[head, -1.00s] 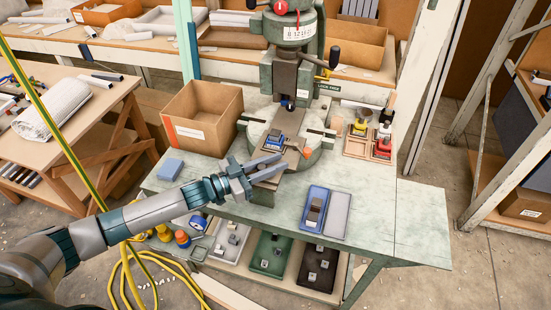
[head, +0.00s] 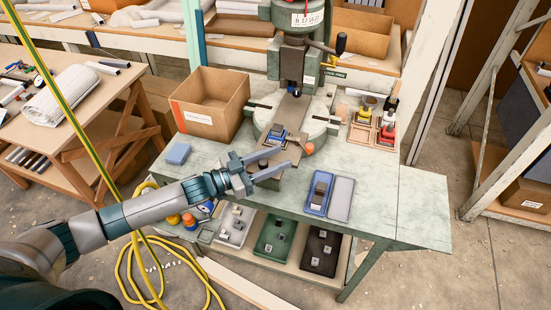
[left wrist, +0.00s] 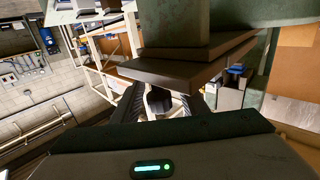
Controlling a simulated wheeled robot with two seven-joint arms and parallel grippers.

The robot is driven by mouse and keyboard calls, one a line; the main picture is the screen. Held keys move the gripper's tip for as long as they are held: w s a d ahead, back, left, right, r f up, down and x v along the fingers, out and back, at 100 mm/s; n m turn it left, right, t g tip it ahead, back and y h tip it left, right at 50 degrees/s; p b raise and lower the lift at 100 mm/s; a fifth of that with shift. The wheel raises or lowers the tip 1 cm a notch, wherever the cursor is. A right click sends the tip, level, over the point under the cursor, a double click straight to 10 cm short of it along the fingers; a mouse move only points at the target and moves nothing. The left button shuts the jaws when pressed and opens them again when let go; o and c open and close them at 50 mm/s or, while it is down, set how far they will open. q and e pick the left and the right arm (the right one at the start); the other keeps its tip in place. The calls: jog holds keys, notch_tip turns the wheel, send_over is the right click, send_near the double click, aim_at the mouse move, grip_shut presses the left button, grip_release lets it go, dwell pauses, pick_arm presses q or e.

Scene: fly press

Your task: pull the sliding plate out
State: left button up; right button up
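The sliding plate (head: 289,112) is a long brown strip on the round bed of the green fly press (head: 296,62), running out over the bed's front edge. A blue fixture (head: 277,137) sits on it. My left gripper (head: 282,157) is at the plate's front end, its two fingers apart. In the left wrist view the dark plate end (left wrist: 190,66) is close above the gripper (left wrist: 160,112), and a dark knob-like part (left wrist: 158,98) shows between the fingers. I cannot tell whether they touch it. My right gripper is not in view.
A cardboard box (head: 210,103) stands left of the press. A blue block (head: 178,153) lies at the bench's left edge. A blue tray (head: 319,193) and a grey lid (head: 341,199) lie to the right of the gripper. The bench's right end (head: 424,205) is clear.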

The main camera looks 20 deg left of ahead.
pick_arm(q)
jog(key=b+v, duration=0.5)
jog(key=v, duration=1.2)
jog(key=shift+s, duration=0.2)
jog(key=shift+a, duration=0.1)
